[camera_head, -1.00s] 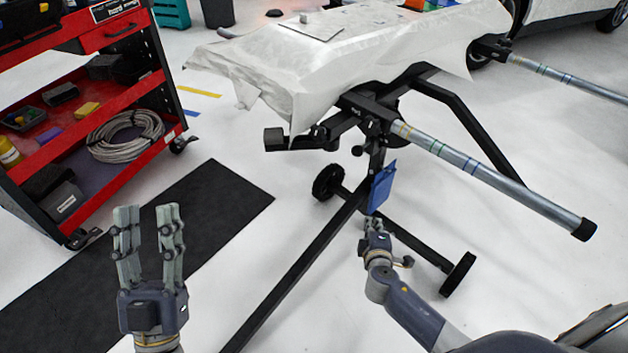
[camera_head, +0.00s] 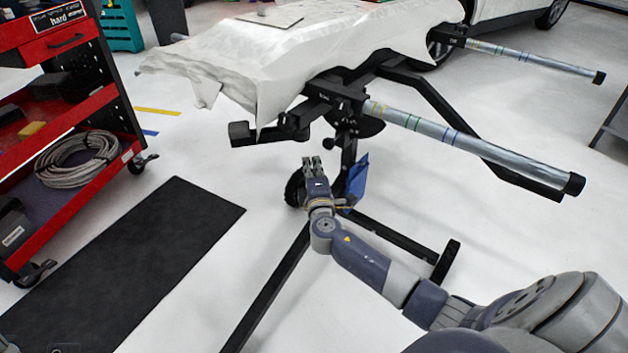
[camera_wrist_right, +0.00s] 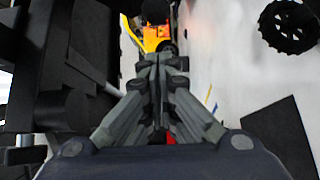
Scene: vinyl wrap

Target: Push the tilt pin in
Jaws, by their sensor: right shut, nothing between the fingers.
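The tilt pin cannot be made out for certain in either view. The stand's black tilt joint (camera_head: 345,112) sits below the wrapped panel (camera_head: 290,60). My right gripper (camera_head: 312,162) points up, just below and left of that joint, in front of the stand's post. In the right wrist view its fingers (camera_wrist_right: 160,62) are together with nothing between them. Large black stand parts (camera_wrist_right: 85,45) fill the left of that view, close beside the fingers; contact cannot be told. My left gripper's fingers are out of view.
Two grey tubes stick out to the right, the nearer one (camera_head: 470,148) ending in a black cap. A blue flap (camera_head: 357,180) hangs behind my right wrist. A red cart (camera_head: 75,215) and black mat (camera_head: 130,265) lie left.

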